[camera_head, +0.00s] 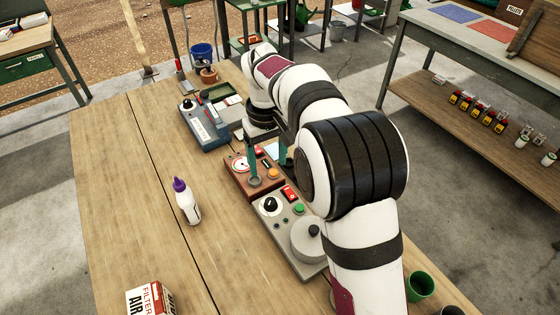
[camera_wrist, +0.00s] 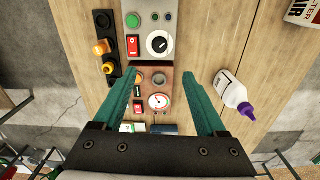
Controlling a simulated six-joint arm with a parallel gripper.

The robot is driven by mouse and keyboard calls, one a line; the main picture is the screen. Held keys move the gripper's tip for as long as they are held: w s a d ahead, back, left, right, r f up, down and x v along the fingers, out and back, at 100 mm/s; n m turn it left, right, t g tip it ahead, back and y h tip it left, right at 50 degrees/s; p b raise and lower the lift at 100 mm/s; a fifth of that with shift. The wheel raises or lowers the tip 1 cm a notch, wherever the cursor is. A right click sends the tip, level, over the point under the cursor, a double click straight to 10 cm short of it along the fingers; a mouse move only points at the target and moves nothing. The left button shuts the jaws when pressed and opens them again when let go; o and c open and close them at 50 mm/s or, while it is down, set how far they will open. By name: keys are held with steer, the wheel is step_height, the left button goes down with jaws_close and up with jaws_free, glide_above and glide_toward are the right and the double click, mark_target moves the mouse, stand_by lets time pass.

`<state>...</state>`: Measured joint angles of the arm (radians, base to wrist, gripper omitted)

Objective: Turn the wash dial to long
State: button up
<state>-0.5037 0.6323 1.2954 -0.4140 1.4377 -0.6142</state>
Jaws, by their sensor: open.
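A grey control panel (camera_head: 288,233) on the wooden table has a dial with a white face and black knob (camera_head: 270,204), likely the wash dial. In the wrist view the dial (camera_wrist: 159,43) sits near the top, beyond the fingertips; its pointer line slants, and its markings are too small to read. My gripper (camera_head: 268,172) is open and empty, with teal fingers over the brown panel (camera_head: 240,176), behind the grey panel. In the wrist view my gripper (camera_wrist: 160,80) has the brown panel's gauge between its fingers. Nothing touches the dial.
The grey panel also has a red switch (camera_head: 289,193), a green button (camera_head: 299,208) and a large round grey part (camera_head: 308,238). A blue-grey device (camera_head: 204,125) with another dial stands farther back. A white bottle (camera_head: 187,203) stands left; the table around it is clear.

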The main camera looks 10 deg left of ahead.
mark_target(270, 201)
step_height(270, 201, down, 15)
steer(key=shift+d+r, duration=0.1)
jaws_close()
stand_by(0.4)
